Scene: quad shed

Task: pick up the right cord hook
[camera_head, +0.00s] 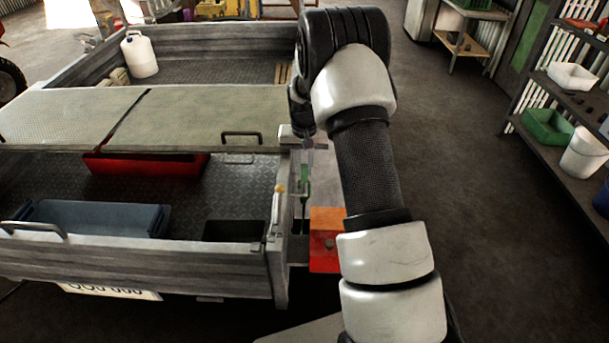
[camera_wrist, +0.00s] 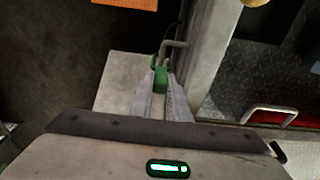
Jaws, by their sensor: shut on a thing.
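The right cord hook (camera_wrist: 161,78) is a small green piece, seen in the wrist view between my fingertips, with a bent grey metal rod just beyond it. My gripper (camera_wrist: 163,88) is shut on the green piece. In the head view my gripper (camera_head: 309,158) points down at the trailer's right side, and the green hook (camera_head: 305,188) shows below the fingers, close to the side wall. I cannot tell whether the hook still touches the wall or the rod.
The trailer's side wall (camera_wrist: 212,65) runs close beside my fingers. A grey lid (camera_head: 200,112) with a handle lies left of my gripper. Below it are a red tray (camera_head: 140,164) and a blue-grey bin (camera_head: 95,216). An orange box (camera_head: 325,240) stands outside the wall.

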